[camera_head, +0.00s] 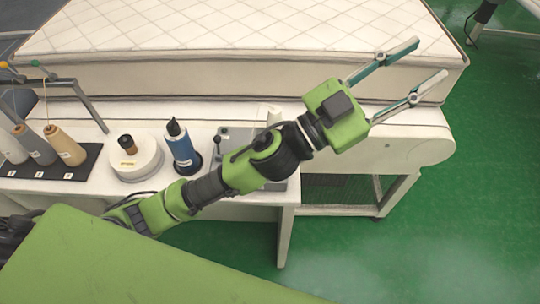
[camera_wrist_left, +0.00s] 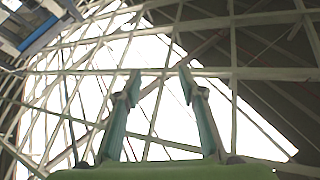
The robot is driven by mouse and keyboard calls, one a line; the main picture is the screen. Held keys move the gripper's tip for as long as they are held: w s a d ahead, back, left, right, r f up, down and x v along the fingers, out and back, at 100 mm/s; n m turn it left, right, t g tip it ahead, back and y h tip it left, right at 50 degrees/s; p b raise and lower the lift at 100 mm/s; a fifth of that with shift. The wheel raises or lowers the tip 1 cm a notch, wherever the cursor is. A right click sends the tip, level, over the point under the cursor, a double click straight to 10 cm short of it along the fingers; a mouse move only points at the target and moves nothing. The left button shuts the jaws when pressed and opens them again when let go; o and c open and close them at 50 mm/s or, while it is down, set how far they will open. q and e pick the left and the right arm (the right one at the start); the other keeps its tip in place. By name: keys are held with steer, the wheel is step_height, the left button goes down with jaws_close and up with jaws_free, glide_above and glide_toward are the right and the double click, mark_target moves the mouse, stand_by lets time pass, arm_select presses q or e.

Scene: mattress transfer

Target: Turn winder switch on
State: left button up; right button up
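The winder (camera_head: 136,160) looks like a white round base with a small brown spool on top, on the white table. My left arm covers part of the plate. My left gripper (camera_head: 431,58) is open and empty, up and right of these things, in front of the mattress's right end. In the left wrist view its fingers (camera_wrist_left: 160,75) are apart. My right gripper is not in view.
A quilted mattress (camera_head: 250,30) lies on a white bed behind the table. Several thread cones (camera_head: 64,145) stand on a black board at the left, under a metal thread stand (camera_head: 85,105). Green floor (camera_head: 460,220) is free at the right. The left wrist view shows roof trusses.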

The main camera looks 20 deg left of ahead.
arm_select(q)
steer(key=s+d+f+m+g, duration=0.6)
steer(key=s+d+m+g, duration=0.4)
steer(key=m+g, duration=0.5)
steer(key=a+f+g+y, duration=0.3)
steer(key=a+f+y, duration=0.25)
steer(key=f, duration=0.45)
steer(key=w+a+f+n+t+y, duration=0.1)
steer(key=w+a+f+y, duration=0.2)
steer(key=a, duration=0.3)
steer(key=w+a+f+n+t+y, duration=0.1)
steer(key=w+a+f+y, duration=0.25)
steer(key=a, duration=0.25)
steer(key=w+a+n+t+y, duration=0.1)
steer(key=w+a+n+y, duration=0.15)
steer(key=a, duration=0.55)
steer(key=w+a+n+t+y, duration=0.1)
steer(key=w+a+y, duration=0.25)
steer(key=a, duration=0.45)
steer(key=f+p, duration=0.1)
steer(key=f, duration=0.3)
steer(key=f+p, duration=0.2)
steer(key=f, duration=0.2)
steer(key=f+p, duration=0.2)
steer(key=f, duration=0.3)
steer(key=shift+s+f, duration=0.1)
steer(key=shift+s, duration=0.15)
